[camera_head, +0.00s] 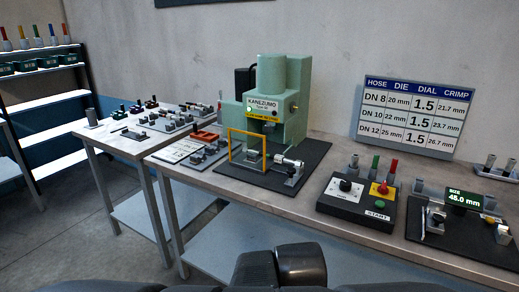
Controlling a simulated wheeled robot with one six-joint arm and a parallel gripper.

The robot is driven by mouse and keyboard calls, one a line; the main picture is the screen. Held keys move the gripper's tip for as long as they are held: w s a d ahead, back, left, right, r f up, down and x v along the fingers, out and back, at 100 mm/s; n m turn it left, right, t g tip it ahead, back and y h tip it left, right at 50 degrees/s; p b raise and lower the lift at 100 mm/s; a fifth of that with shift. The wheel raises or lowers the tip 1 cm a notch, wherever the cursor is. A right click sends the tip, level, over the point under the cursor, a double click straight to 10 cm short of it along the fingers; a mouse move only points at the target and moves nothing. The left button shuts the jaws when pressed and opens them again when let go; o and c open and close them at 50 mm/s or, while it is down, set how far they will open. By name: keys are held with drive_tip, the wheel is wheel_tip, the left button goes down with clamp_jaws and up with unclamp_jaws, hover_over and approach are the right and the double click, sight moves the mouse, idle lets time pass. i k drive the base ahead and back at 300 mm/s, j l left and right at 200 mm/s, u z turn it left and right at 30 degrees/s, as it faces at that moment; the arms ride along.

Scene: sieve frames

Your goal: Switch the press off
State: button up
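The green press (290,85), labelled KANEZUMO, stands on a dark mat (308,155) on the workbench. A yellow frame (231,145) stands upright at its front. A small light-coloured spot (250,109) shows on its front face, too small to tell whether it is a lit lamp. A black control box (340,207) lies to the right of the press. It carries a dial (346,186), a red button (382,188) on a yellow base, a green button (380,204) and a START label. My gripper is not in view; a dark part of my own body shows at the bottom centre.
Right of the control box is a dark board (455,245) with a display reading 45.0 mm. A hose table sign (409,116) stands behind. A second table (125,145) with small parts and a shelf (55,130) are at left. Bare bench lies between mat and box.

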sight(383, 189)
drive_tip(key=z, duration=1.15)
